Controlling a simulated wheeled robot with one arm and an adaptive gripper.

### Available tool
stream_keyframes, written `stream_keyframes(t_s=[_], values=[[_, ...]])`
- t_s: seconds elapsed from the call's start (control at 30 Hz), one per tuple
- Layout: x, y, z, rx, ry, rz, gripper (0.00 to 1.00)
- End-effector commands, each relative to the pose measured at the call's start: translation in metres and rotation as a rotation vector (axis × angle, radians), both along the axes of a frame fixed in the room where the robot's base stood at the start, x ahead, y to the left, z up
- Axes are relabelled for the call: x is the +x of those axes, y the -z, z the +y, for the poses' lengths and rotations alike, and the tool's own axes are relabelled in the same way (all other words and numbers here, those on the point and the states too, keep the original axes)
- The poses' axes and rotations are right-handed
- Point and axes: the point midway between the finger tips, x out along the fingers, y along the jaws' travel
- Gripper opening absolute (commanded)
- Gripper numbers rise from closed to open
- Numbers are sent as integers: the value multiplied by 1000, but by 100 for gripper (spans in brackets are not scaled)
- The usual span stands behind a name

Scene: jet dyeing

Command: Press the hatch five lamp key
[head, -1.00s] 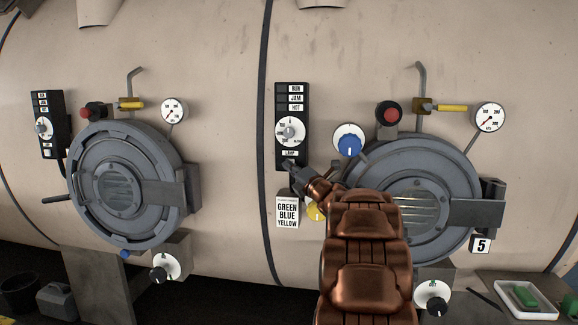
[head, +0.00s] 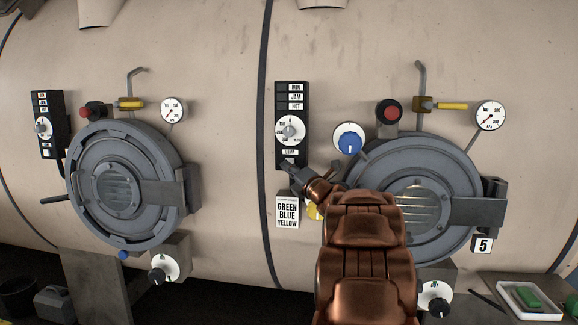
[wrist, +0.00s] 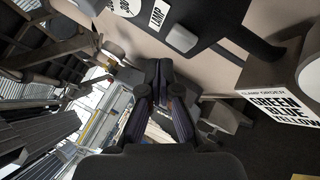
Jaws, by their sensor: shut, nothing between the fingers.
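Hatch five (head: 400,205) is the right-hand round grey hatch, with a "5" plate (head: 482,245) at its lower right. The black control panel (head: 305,130) to its left carries a LAMP label (head: 289,153) near its bottom. The lamp key (wrist: 182,38) shows in the wrist view as a pale grey block beside the LAMP label (wrist: 157,16). In the head view my gripper hides it. My gripper (head: 287,167) is shut and empty at the panel's lower end. In the wrist view its fingertips (wrist: 158,66) appear below-left of the key; contact cannot be told.
A dial (head: 290,130) sits above the LAMP label, with RUN, JAM and HOT windows on top. A blue knob (head: 349,140) is to the right. A GREEN BLUE YELLOW card box (head: 287,212) is just below the panel. A similar panel (head: 45,125) stands at the left hatch.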

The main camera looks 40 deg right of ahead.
Motion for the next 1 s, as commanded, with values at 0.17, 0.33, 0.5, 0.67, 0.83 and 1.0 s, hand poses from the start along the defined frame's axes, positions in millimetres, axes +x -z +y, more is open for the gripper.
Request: stream_keyframes(t_s=[0.17,0.33,0.5,0.67,0.83,1.0], values=[[-8,3,11,0,0,0,0],[-16,3,23,-1,1,1,0],[-23,2,34,-2,0,0,0],[-30,1,44,-2,0,0,0],[-32,1,46,0,0,0,0],[-32,0,46,0,0,0,0]])
